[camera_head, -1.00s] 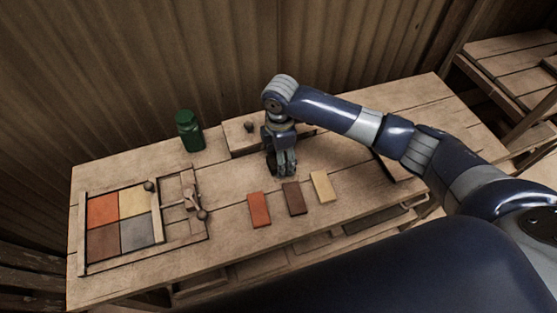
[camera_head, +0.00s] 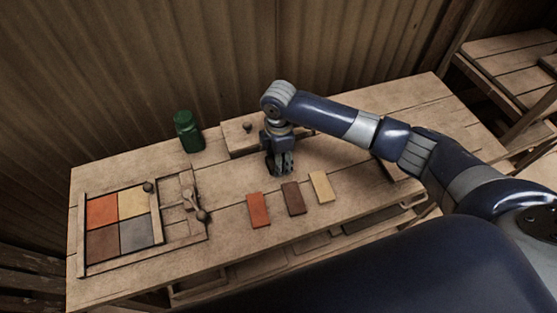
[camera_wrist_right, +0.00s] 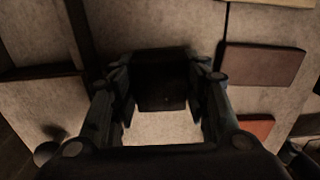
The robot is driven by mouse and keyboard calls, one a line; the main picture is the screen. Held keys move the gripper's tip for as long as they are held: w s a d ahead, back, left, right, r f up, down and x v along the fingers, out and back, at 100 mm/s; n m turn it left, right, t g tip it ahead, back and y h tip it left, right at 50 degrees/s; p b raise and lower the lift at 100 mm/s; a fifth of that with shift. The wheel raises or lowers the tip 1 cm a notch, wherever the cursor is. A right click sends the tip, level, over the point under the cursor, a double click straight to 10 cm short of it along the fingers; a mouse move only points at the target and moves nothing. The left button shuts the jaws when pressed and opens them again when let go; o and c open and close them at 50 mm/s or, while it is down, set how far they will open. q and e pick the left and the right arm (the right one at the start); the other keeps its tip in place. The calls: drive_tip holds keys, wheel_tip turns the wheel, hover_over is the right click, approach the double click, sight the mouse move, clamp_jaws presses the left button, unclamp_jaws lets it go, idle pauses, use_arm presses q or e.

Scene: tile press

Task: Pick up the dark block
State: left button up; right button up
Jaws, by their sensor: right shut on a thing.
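The dark block (camera_wrist_right: 162,82) is a near-black rectangular piece between the two fingers of my right gripper (camera_wrist_right: 165,100) in the right wrist view. The fingers are shut on its sides. In the head view my right gripper (camera_head: 280,168) points down at the middle of the table, behind the row of tiles. There the block is mostly hidden by the fingers and hard to make out. I cannot tell whether it touches the tabletop. My left gripper is not in view.
An orange tile (camera_head: 258,210), a brown tile (camera_head: 293,199) and a yellow tile (camera_head: 321,186) lie in front of my gripper. A framed tray (camera_head: 82,235) with colored tiles is at left. A green jar (camera_head: 188,132) and a wooden box (camera_head: 238,136) stand behind.

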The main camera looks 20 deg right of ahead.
wheel_tip(320, 180, up, 3)
drive_tip(key=shift+w+b, duration=0.1)
drive_tip(key=shift+b, duration=0.4)
drive_tip(key=s, duration=0.5)
drive_tip(key=s+r+b, duration=0.1)
drive_tip(key=s, duration=0.4)
drive_tip(key=s+r, duration=0.1)
drive_tip(key=s, duration=0.5)
drive_tip(key=shift+s+d+b, duration=0.1)
drive_tip(key=shift+d+b, duration=0.15)
drive_tip(key=shift+b, duration=0.15)
drive_tip(key=o, duration=0.5)
drive_tip(key=shift+c, duration=0.2)
drive_tip(key=c, duration=0.3)
drive_tip(key=shift+f, duration=0.1)
drive_tip(key=shift+c, duration=0.2)
